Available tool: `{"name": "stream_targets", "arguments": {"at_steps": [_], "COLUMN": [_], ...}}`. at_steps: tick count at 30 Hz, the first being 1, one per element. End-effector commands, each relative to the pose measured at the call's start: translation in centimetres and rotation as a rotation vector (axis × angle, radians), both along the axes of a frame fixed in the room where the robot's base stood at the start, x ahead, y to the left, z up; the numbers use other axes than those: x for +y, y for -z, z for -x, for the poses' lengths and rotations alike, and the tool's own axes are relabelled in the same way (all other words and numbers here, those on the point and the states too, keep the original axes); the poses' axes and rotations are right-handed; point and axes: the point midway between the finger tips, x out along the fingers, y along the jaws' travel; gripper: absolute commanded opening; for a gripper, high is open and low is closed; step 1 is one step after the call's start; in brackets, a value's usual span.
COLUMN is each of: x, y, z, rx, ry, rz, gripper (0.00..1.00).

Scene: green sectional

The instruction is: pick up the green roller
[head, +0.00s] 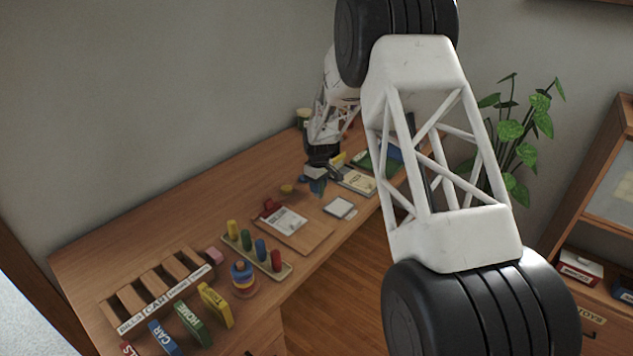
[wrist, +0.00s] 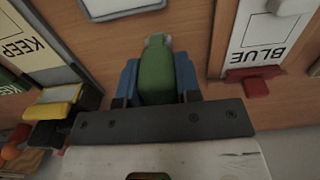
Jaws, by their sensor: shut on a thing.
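The green roller (wrist: 156,76) is upright in the wrist view, between the two blue fingers of my gripper (wrist: 157,84). The fingers press on its left and right sides, and a small grey piece shows at its far end. My gripper is shut on it. In the head view my gripper (head: 316,181) is over the desk's middle, near the wall side of a white square pad. The roller cannot be made out clearly there. How far it is above the desk is hard to tell.
The wooden desk (head: 205,200) holds a board with a white card (head: 283,220), a white square pad (head: 341,208), a peg rack (head: 255,252) and a slotted holder (head: 160,290).

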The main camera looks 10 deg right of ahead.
Motion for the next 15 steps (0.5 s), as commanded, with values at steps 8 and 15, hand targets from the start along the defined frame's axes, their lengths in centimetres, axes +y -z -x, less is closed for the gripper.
{"name": "stream_targets", "arguments": {"at_steps": [8,15], "x": [-0.4,-0.6], "y": [-0.5,-0.7], "z": [4.6,7.9], "rx": [0.000,0.001], "ry": [0.000,0.000], "rz": [0.000,0.000], "gripper": [0.08,0.08]}}
